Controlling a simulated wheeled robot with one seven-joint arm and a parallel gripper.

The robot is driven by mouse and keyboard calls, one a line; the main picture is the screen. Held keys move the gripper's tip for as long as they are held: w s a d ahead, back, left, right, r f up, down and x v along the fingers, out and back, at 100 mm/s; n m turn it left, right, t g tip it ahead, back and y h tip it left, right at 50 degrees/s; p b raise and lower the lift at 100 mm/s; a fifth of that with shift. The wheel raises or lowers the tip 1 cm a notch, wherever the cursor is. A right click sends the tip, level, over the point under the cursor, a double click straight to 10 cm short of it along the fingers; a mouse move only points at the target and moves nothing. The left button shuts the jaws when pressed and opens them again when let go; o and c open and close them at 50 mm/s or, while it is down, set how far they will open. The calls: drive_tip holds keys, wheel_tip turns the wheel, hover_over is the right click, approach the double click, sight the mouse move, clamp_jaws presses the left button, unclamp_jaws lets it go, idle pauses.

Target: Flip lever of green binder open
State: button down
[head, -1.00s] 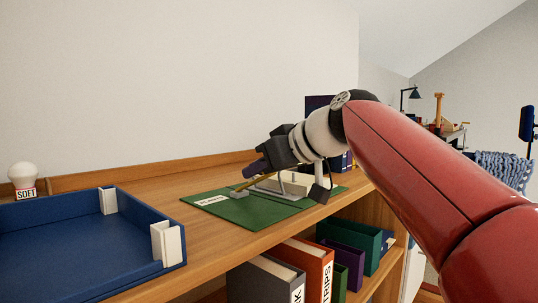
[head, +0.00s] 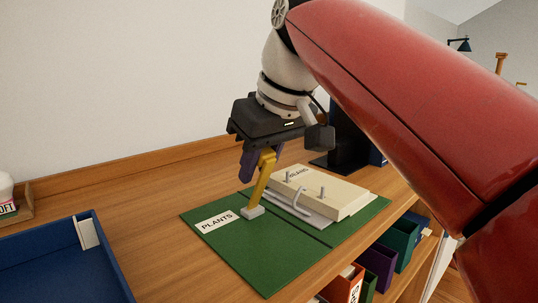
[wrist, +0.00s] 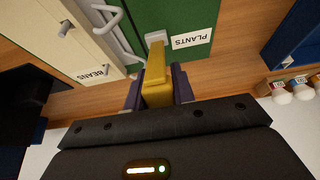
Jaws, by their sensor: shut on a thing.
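The lever also shows in the wrist view (wrist: 156,60). My gripper (head: 256,165) points down with its purple fingers shut on the upper part of the lever, one finger on each side in the wrist view. The metal rings (head: 301,203) stand beside a cream paper stack (head: 330,190) marked BEANS. The lever's top end is partly hidden by the fingers.
A blue tray (head: 110,262) stands at the left. Several binders, including a dark teal one (head: 403,238), stand on the shelf below the front edge. A dark object (head: 350,140) stands behind the binder. Bare wood lies between tray and binder.

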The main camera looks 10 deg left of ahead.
idle(0.4)
drive_tip(key=c, duration=1.2)
unclamp_jaws()
drive_tip(key=shift+a, duration=0.1)
drive_tip(key=shift+o, duration=0.2)
drive_tip(key=v, duration=0.7)
drive_tip(key=shift+r, duration=0.35)
drive_tip(key=shift+s, duration=0.1)
